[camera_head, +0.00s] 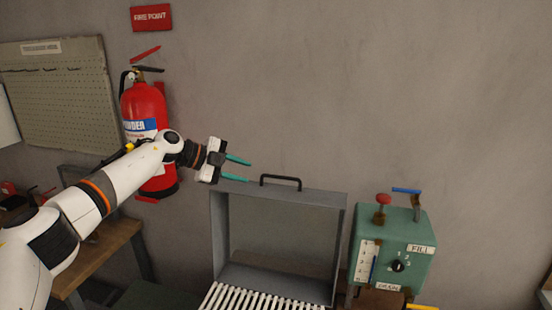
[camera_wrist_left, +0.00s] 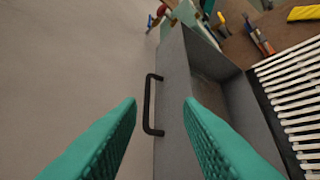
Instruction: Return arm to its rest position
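My left arm comes in from the left, and its gripper (camera_head: 236,168) is open with two teal fingers apart and nothing between them. It is raised in the air near the upper left corner of a grey metal hood (camera_head: 219,235). The hood has a black handle (camera_head: 281,178) on its top edge, to the right of the fingertips. In the left wrist view the handle (camera_wrist_left: 148,104) shows beyond the open fingers (camera_wrist_left: 160,102), apart from them. My right arm and gripper are not in view.
A green control box (camera_head: 415,256) with a red knob and blue lever stands right of the hood. White slats (camera_head: 255,299) lie below the hood. A red fire extinguisher (camera_head: 146,105) hangs behind my left arm. A wooden bench (camera_head: 110,254) stands at left. The upper right is bare wall.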

